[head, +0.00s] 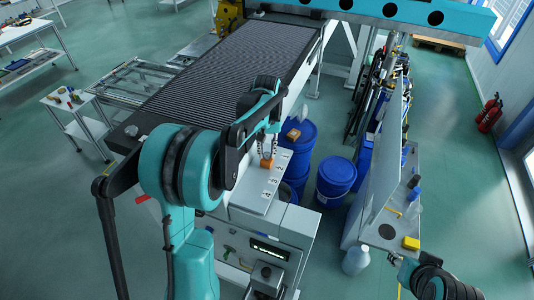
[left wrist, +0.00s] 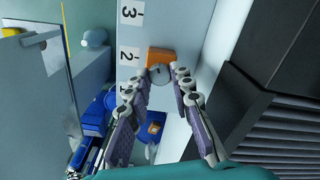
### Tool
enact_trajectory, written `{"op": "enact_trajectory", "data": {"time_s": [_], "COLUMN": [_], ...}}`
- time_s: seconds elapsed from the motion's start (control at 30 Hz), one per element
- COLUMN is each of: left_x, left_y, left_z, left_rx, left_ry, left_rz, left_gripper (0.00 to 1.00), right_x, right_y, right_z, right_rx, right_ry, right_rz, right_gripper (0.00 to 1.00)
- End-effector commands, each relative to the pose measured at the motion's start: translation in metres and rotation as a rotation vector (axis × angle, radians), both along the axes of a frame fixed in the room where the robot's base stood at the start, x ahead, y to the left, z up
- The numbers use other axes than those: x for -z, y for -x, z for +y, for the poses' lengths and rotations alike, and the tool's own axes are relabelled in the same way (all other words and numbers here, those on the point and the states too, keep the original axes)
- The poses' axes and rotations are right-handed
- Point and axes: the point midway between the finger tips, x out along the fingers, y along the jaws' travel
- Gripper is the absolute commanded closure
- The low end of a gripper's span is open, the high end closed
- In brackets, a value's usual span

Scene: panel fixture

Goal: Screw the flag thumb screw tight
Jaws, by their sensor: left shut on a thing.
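The flag thumb screw is an orange piece (head: 266,163) at the white panel (head: 250,192), beside a row of number labels. In the left wrist view the orange piece (left wrist: 160,56) sits near label 2, with a grey round part on its near side. My left gripper (head: 269,150) reaches down to it from above. In the left wrist view its two fingertips (left wrist: 164,74) close in on the grey part at the orange piece. The fingers partly hide the contact and the thread is not visible. My right gripper (head: 394,259) is far off at lower right, small and partly seen.
A dark ribbed conveyor (head: 235,60) lies behind the left arm. Blue barrels (head: 336,176) stand right of the panel, one with an orange object (head: 293,134) on top. A grey upright board (head: 385,150) with bottles beside it stands farther right. Open floor lies beyond.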

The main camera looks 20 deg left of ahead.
Motion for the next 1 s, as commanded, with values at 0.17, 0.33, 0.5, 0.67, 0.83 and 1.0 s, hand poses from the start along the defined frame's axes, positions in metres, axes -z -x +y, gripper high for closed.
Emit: {"op": "enact_trajectory", "data": {"time_s": [0.17, 0.33, 0.5, 0.67, 0.83, 1.0], "left_x": [0.001, 0.0, 0.0, -0.001, -0.001, -0.001], "left_y": [0.0, 0.0, 0.0, 0.0, 0.0, 0.0], "left_z": [0.0, 0.0, 0.001, 0.001, 0.001, 0.001], "left_rx": [0.136, 0.239, 0.306, 0.339, 0.352, 0.351], "left_ry": [0.0, 0.0, -0.001, -0.001, -0.001, -0.001], "left_rz": [0.0, 0.0, 0.0, 0.0, -0.001, -0.001], "left_gripper": [1.0, 1.0, 1.0, 1.0, 1.0, 1.0], "right_x": [0.008, 0.012, 0.015, 0.016, 0.016, 0.016], "right_y": [0.0, 0.0, 0.0, 0.0, 0.0, 0.0], "right_z": [0.0, 0.0, 0.0, 0.0, 0.0, 0.0], "right_rx": [0.0, 0.0, 0.0, 0.0, 0.0, 0.0], "right_ry": [0.0, 0.0, 0.0, 0.0, 0.0, 0.0], "right_rz": [0.0, 0.0, 0.0, 0.0, 0.0, 0.0], "right_gripper": [0.6, 0.6, 0.6, 0.6, 0.6, 0.6]}}
